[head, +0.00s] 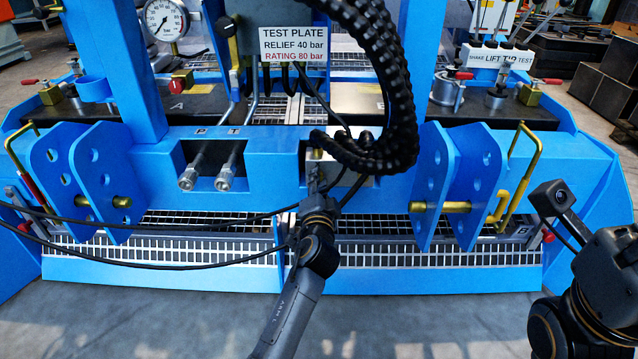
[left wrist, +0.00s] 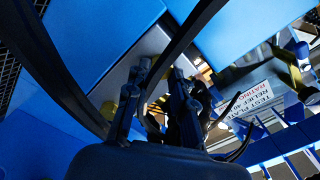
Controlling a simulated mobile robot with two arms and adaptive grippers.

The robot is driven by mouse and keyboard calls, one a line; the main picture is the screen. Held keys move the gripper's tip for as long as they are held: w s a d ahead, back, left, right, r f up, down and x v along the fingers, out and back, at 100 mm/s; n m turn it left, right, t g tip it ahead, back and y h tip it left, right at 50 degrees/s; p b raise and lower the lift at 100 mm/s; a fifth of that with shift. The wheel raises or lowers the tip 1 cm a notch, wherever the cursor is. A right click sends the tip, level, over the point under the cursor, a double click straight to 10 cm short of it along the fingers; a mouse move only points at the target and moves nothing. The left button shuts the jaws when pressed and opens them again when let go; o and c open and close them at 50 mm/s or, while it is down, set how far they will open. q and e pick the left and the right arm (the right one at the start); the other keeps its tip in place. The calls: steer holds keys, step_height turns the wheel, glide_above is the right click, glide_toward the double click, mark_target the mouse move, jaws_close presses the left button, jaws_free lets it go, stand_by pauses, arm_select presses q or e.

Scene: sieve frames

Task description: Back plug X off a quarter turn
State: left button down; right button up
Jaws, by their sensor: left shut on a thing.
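My left gripper (head: 314,172) reaches up from below to a grey metal block (head: 356,181) set in the blue cross beam (head: 270,185). It is shut on a small part at the block's face, which the fingers mostly cover. A small brass fitting (head: 318,154) shows just above the fingertips. No letter X is readable, so I cannot tell for certain that this is plug X. In the left wrist view the two fingers (left wrist: 158,78) point at the block's grey face. My right arm shows at the lower right of the head view, but its fingers do not.
A thick black corrugated hose (head: 395,100) curves down close to my left gripper. Two steel hose ends (head: 205,178) sit in a recess to the left. A test plate sign (head: 293,45) stands above. Blue lugs with brass pins (head: 100,185) flank the beam; thin black cables cross at left.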

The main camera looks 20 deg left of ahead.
arm_select(q)
steer(key=shift+f, duration=0.1)
steer(key=c, duration=1.1)
jaws_free()
steer(key=shift+c, duration=0.2)
step_height(320, 180, up, 10)
